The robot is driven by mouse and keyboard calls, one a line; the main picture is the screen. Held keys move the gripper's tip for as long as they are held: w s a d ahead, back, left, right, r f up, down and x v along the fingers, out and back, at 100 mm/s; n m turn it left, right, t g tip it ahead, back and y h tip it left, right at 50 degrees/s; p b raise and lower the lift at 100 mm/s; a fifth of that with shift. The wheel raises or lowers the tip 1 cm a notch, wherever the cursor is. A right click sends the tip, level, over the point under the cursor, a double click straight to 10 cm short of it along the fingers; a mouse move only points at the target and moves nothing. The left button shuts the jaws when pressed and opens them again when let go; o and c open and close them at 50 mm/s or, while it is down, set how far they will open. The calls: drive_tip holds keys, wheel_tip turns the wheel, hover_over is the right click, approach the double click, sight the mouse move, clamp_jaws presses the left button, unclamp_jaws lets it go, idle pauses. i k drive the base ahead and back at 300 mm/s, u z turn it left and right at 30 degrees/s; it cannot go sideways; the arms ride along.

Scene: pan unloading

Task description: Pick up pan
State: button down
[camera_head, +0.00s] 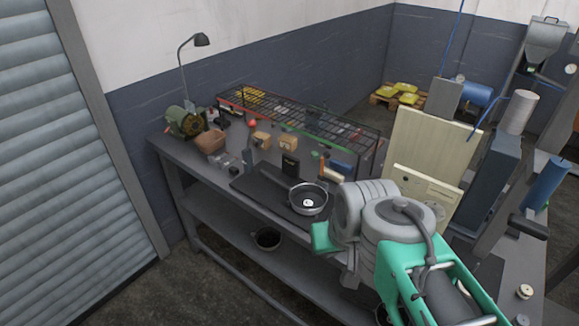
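A round metal pan (320,208) with a shiny rim and dark inside sits on the dark workbench top, near its front edge. A small white item (308,203) shows inside it. No handle of the pan can be made out. My grey and teal arm fills the lower right, just right of the pan in the picture, and covers part of the bench there. The fingers of my gripper cannot be made out. I cannot tell whether the arm touches the pan.
A dark round pot (267,238) stands on the lower shelf (225,220). A wire rack (300,122), small boxes (261,139), a brown bin (210,141) and a green bench machine (186,122) crowd the bench's back. Beige panels (430,145) stand at the right. The bench left of the pan is fairly clear.

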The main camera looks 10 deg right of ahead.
sight(306, 198)
drive_tip(key=u, duration=2.05)
drive_tip(key=i, duration=2.05)
drive_tip(key=z, duration=3)
drive_tip(key=i, duration=0.5)
drive_tip(key=z, duration=0.05)
